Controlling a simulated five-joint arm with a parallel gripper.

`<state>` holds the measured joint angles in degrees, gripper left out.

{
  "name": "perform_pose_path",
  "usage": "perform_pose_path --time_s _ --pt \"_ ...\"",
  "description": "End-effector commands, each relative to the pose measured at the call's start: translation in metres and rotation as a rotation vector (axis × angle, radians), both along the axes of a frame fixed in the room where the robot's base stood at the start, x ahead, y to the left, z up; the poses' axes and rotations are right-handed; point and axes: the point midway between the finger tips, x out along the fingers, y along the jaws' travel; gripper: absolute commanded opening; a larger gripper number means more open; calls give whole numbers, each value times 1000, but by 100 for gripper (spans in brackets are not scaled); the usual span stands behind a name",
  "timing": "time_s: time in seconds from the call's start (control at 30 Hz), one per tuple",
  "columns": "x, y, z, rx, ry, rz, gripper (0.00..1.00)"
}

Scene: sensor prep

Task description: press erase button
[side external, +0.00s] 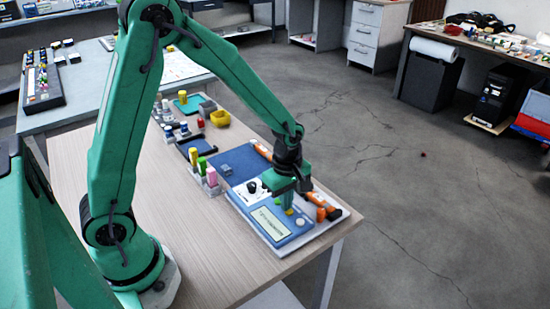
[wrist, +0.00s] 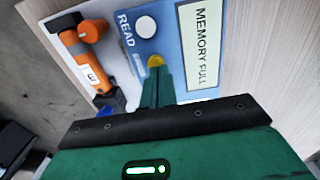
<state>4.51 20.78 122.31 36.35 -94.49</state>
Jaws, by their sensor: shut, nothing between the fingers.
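The blue device panel (side external: 262,209) lies on a white board near the table's front right corner. In the wrist view its display (wrist: 201,45) reads MEMORY FULL. A white round button (wrist: 146,26) sits beside the word READ; it also shows in the side view (side external: 300,222). A yellow button (wrist: 156,61) is right at my fingertips and partly covered by them. No ERASE label is legible. My gripper (wrist: 157,72) points down at the panel with its green fingers shut and empty; it also shows in the side view (side external: 288,207). I cannot tell whether it touches the yellow button.
An orange handheld tool (wrist: 88,55) lies on the board beside the panel. A black knob (side external: 252,187) stands at the panel's back. Capped bottles (side external: 207,172), a yellow bin (side external: 220,118) and small trays stand further back. The table's left part is clear.

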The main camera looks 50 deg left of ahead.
Motion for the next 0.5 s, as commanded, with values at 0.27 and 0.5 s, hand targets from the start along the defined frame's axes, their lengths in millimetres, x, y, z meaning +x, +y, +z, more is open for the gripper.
perform_pose_path --time_s 0.27,0.5 --pt "0 0 -3 0 0 0 0" --pt "0 0 -7 0 2 0 0"
